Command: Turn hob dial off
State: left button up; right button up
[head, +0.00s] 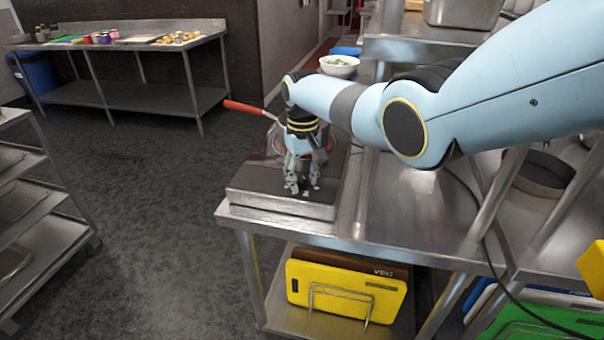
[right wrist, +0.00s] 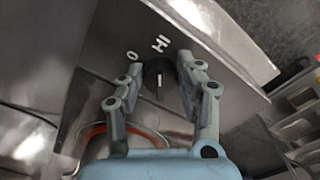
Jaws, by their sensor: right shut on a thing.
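The hob (head: 330,211) is a low steel box on the corner of the steel counter. Its black round dial (right wrist: 160,77) shows in the right wrist view, with a white line on it beside the printed "0" and "HI" marks. The line stands roughly upright in that picture, towards "HI". My right gripper (head: 303,189) reaches down over the near part of the hob. In the right wrist view my right gripper (right wrist: 162,78) has one finger on each side of the dial and is shut on it. My left gripper is out of view.
A pan with a red handle (head: 247,107) sits on the hob behind my gripper, partly hidden. A white bowl (head: 339,67) stands further back. Open floor (head: 150,220) lies left of the counter.

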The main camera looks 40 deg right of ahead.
aim_at(303, 175)
jog(key=n, duration=0.5)
jog(key=shift+d+n+p, duration=0.15)
jog(key=shift+n+p, duration=0.15)
jog(key=shift+n, duration=0.1)
jog(key=n, duration=0.4)
jog(key=shift+w+d+n, duration=0.1)
jog(key=shift+w+n, duration=0.05)
jog(key=shift+n, duration=0.45)
jog(key=o, duration=1.1)
jog(key=shift+r, duration=0.1)
notch_tip(303, 175, up, 12)
jog(key=shift+f, duration=0.1)
